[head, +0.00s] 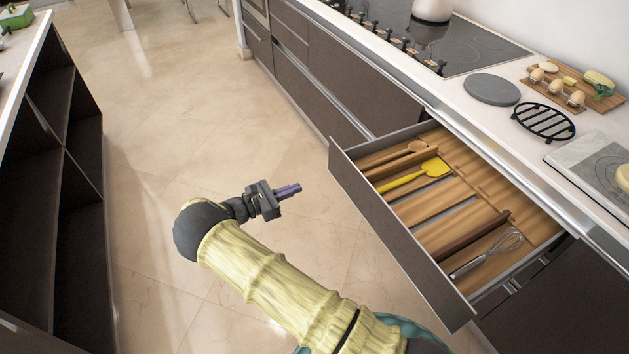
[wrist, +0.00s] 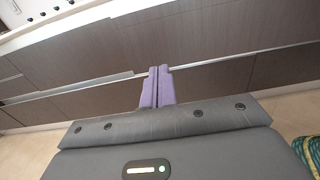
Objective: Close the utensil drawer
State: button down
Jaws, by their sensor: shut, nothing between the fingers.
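The utensil drawer (head: 393,222) is pulled far out from under the counter in the head view. Its dark front panel faces left toward the open floor. Inside lie a yellow spatula (head: 412,177), a whisk (head: 490,252) and a wooden spoon (head: 400,154) between wooden dividers. My gripper (head: 297,188) has purple fingers, shut and empty. It is in front of the drawer, to the left of its front panel and apart from it. In the wrist view the shut fingers (wrist: 157,88) point toward dark cabinet fronts; I cannot make out the open drawer there.
The counter above holds a cooktop (head: 440,40), a round grey plate (head: 492,89), a black trivet (head: 543,121) and a board with eggs (head: 556,90). A dark shelf unit (head: 55,190) stands at the left. The tiled floor (head: 180,90) between is clear.

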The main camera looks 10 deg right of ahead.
aim_at(342, 170)
jog(key=p+x, duration=0.1)
jog(key=x, duration=1.2)
jog(key=shift+d, duration=0.25)
jog(key=shift+w+d, duration=0.1)
jog(key=shift+w, duration=0.05)
